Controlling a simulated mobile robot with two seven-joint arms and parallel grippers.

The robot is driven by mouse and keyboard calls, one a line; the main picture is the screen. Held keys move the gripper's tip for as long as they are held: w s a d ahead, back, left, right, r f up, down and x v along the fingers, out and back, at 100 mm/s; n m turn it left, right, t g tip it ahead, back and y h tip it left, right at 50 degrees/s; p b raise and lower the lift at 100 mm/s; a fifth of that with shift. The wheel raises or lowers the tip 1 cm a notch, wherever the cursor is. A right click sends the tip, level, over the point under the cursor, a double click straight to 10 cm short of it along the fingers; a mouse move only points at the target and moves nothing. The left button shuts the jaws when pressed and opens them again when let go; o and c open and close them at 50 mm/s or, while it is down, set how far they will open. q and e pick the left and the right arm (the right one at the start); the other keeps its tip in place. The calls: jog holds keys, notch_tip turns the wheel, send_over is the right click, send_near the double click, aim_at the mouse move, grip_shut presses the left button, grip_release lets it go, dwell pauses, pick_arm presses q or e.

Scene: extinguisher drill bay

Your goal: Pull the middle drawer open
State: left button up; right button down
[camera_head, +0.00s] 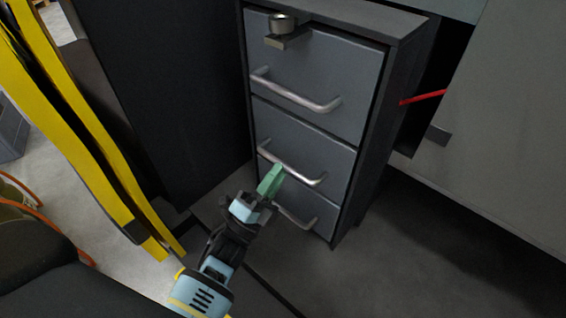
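A grey drawer cabinet (395,110) has three drawers, one above another, each with a silver bar handle. The middle drawer (315,145) looks shut. Its handle (300,174) runs across its front. The fingers overlap the handle's outline in the picture. I cannot tell whether they touch it or are open or shut. The bottom drawer's handle (296,218) is partly hidden behind the gripper. My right gripper is not in view.
A dark panel (180,90) stands left of the cabinet and yellow strips (75,110) farther left. Floor (420,250) is clear at right.

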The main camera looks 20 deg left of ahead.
pick_arm(q)
jog(key=shift+x, duration=1.45)
grip_shut()
